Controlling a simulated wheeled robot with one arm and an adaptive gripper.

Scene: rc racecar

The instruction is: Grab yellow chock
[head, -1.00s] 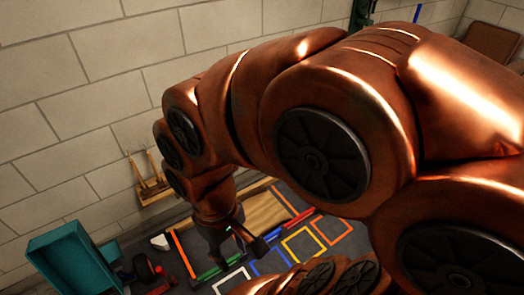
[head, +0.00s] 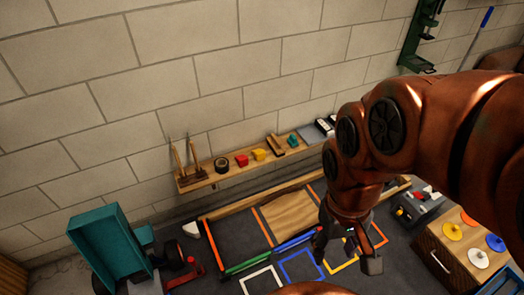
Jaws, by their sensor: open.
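A small yellow block (head: 259,154), which looks like the yellow chock, sits on the wooden wall shelf (head: 200,184) in the head view. A red block (head: 241,160) is just left of it, and a wooden piece is to its right. My gripper (head: 346,258) is open and points down over the floor markings, apart from the shelf, lower and to the right of the yellow block in the picture. One finger shows dark at its right. Nothing is seen between the fingers.
The shelf also holds mallets (head: 196,162), a tape roll (head: 221,165) and a teal block (head: 292,141). A teal cart (head: 105,245) stands at lower left. A wooden cabinet (head: 455,262) with coloured discs is at right. Coloured frames (head: 300,268) mark the floor.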

